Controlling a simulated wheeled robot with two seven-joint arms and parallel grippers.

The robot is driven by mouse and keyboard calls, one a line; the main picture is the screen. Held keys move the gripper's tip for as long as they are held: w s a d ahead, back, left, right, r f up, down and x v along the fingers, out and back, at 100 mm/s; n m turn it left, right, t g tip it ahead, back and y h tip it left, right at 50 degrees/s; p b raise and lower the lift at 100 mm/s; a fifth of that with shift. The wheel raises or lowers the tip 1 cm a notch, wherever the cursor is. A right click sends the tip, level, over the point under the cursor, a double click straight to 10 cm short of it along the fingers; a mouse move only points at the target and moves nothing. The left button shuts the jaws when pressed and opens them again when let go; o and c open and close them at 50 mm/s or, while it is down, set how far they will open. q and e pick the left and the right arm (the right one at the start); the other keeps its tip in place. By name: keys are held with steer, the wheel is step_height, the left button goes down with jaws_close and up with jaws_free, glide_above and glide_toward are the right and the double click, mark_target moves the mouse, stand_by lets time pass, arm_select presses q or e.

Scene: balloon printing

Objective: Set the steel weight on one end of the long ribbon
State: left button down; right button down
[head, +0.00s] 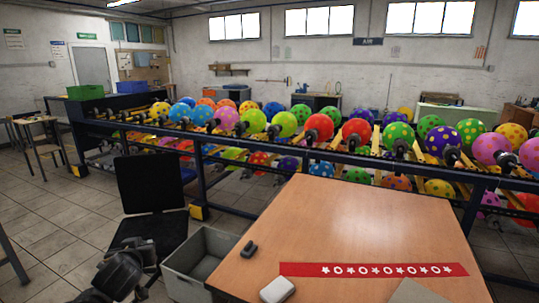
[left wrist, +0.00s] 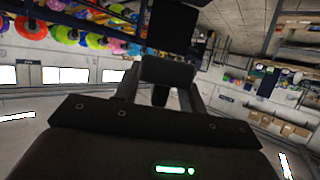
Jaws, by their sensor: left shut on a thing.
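The long ribbon (head: 372,269) lies flat across the front of the wooden table (head: 350,215); it is red with white stars and rings. A small dark piece (head: 249,248) sits on the table left of the ribbon. A pale block (head: 277,289) lies by the ribbon's left end. My left gripper (head: 128,262) is off the table, to its left, near the black chair. In the left wrist view it is shut on a dark block (left wrist: 167,70); I cannot tell whether this is the steel weight. My right gripper is not in view.
An open grey bin (head: 205,258) stands between the chair (head: 151,190) and the table. A greyish flat thing (head: 415,292) is cut off at the table's front edge. Racks of colourful dotted balloons (head: 340,135) run behind the table. The table's middle and back are clear.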

arm_select(q)
steer(key=s+d+r+m+h, duration=0.2)
steer(key=d+r, duration=0.3)
steer(key=d, duration=0.3)
steer(key=s+d+r+m+t+h, duration=0.1)
steer(key=s+d+r, duration=0.3)
steer(key=d, duration=0.5)
steer(key=shift+s+r+m+h, duration=0.4)
steer(key=shift+r+m+h, duration=0.2)
steer(key=shift+r+h, duration=0.3)
